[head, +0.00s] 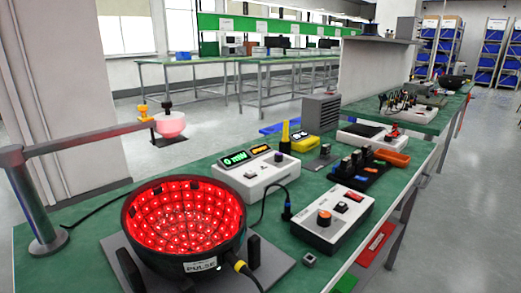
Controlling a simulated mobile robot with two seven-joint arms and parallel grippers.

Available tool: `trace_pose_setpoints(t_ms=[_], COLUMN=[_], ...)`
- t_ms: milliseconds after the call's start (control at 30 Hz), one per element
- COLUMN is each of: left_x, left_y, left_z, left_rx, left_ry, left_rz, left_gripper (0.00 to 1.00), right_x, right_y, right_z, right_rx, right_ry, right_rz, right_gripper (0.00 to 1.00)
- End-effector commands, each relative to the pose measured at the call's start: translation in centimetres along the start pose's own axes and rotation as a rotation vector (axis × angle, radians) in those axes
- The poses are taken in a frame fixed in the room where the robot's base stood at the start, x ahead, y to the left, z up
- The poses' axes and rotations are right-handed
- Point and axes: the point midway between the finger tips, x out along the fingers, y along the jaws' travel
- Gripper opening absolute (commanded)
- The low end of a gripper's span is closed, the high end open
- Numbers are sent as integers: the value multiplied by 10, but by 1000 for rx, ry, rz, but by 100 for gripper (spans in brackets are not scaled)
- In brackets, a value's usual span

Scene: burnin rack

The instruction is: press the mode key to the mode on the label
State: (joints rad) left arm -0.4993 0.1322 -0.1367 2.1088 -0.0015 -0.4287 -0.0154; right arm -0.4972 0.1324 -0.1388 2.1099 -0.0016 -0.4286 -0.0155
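A black bowl-shaped lamp fixture (184,215), lined with lit red lights, stands on a grey plate at the front left of the green bench. A white label (200,265) on its front rim appears to read "PULSE". Behind it to the right is a white control box (257,178) with a lit green display (235,158) and a second display showing yellow-green. Small dark and light keys sit on its top; their markings are too small to read, so I cannot tell which is the mode key. Neither of my grippers is in view.
A second white box (331,220) with an orange knob (324,218) and a red switch stands to the right. A grey post (33,205) with a bar rises at the left. A black rack (358,173), yellow meter (304,142) and orange tray (391,157) are farther back.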

Motion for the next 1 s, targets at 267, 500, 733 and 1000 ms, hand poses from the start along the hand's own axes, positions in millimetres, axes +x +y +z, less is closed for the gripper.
trace_pose_setpoints(t_ms=[267, 500, 733, 1000], left_x=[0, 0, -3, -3], left_y=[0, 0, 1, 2], left_z=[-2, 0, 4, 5], left_rx=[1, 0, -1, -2], left_ry=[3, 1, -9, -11], left_rz=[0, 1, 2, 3], left_gripper=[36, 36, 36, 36], right_x=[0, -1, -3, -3], right_y=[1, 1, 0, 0], right_z=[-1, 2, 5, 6], right_rx=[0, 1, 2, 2], right_ry=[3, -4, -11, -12], right_rz=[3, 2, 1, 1], right_gripper=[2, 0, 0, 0])
